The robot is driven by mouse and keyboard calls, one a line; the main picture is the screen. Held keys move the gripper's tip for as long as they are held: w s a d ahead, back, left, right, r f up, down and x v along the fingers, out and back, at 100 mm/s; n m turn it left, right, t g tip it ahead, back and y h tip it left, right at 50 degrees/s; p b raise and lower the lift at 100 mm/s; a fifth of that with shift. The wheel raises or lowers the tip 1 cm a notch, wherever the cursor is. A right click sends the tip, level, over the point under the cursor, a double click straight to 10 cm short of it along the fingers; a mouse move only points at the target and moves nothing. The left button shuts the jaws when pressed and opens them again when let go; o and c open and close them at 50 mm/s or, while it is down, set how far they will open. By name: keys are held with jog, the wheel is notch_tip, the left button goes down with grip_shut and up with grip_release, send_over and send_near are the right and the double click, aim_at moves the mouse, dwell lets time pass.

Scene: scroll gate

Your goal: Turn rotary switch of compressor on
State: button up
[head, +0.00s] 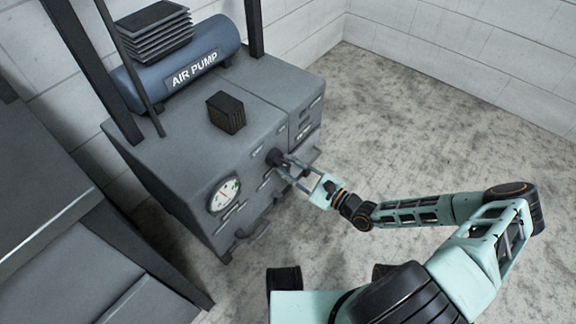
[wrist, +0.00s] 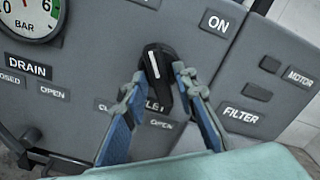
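The compressor (head: 170,165) is a grey cabinet with a blue "AIR PUMP" tank on top. Its black rotary switch (wrist: 158,72) sits on the front panel and also shows in the head view (head: 273,156). A white line on the knob points up and slightly left. An "ON" label (wrist: 215,22) is to its upper right; another label above is cut off. My gripper (wrist: 157,82) reaches the panel from the front, its fingers spread on either side of the knob. The right finger is very close to it; I cannot tell whether either finger touches. My gripper also shows in the head view (head: 289,168).
A pressure gauge (head: 224,194) is left of the switch. Below it, a "DRAIN" label (wrist: 28,65) and an "OUTLET" label, partly hidden by my fingers, mark other controls. A "FILTER" label (wrist: 241,116) is at right. Open concrete floor (head: 420,120) lies right of the cabinet.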

grip_shut()
jog(key=shift+m+p, duration=0.4)
jog(key=m+p, duration=0.2)
jog(key=m, duration=0.2)
jog(key=shift+a, duration=0.1)
jog(key=m+p, duration=0.1)
jog(key=m, duration=0.3)
jog(key=shift+s, duration=0.1)
jog(key=shift+m, duration=2.5)
jog(key=shift+o, duration=1.5)
grip_release()
